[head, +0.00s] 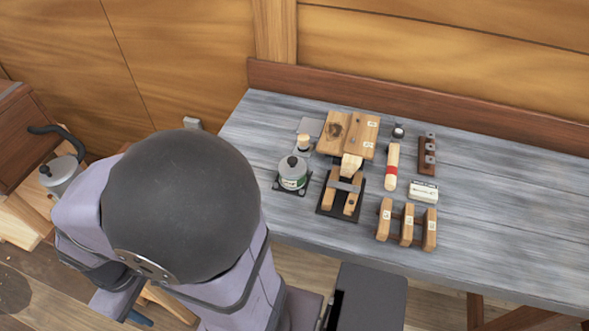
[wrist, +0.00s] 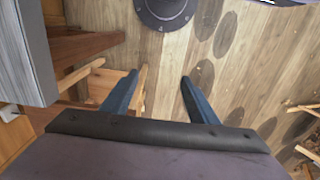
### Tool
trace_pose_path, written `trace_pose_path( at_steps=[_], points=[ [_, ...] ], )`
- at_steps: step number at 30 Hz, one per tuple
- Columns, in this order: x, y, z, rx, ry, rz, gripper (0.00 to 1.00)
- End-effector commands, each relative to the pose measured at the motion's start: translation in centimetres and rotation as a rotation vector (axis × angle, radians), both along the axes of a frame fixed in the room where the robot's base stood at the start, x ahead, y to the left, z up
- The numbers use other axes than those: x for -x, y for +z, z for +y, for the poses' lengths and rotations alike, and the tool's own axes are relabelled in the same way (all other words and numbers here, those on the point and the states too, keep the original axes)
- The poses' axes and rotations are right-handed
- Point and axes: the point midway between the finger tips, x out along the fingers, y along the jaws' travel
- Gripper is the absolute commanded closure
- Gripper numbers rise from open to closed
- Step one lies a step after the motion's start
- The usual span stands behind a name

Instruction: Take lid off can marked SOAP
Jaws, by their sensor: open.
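The grey bench (head: 480,215) also bears wooden blocks (head: 347,132), a red-banded stick (head: 391,168), a white box (head: 423,191) and upright wooden pieces (head: 406,225). A kettle (head: 62,175) stands at the far left. The bench's right part is clear.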

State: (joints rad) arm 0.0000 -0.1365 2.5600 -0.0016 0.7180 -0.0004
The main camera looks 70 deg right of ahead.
Motion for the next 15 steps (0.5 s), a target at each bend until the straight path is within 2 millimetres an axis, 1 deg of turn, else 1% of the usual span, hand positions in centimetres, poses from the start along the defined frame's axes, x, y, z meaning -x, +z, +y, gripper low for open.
trace_pose_path(
  at_steps=[1,2,3,11,15],
  points=[
    [0.0,0.0,0.0,0.0,0.0,0.0,0.33],
    [0.0,0.0,0.0,0.0,0.0,0.0,0.26],
    [0.0,0.0,0.0,0.0,0.0,0.0,0.21],
    [0.0,0.01,-0.02,0.0,-0.001,0.0,0.21],
    [0.01,0.2,-0.67,0.0,-0.031,0.0,0.21]
  ],
)
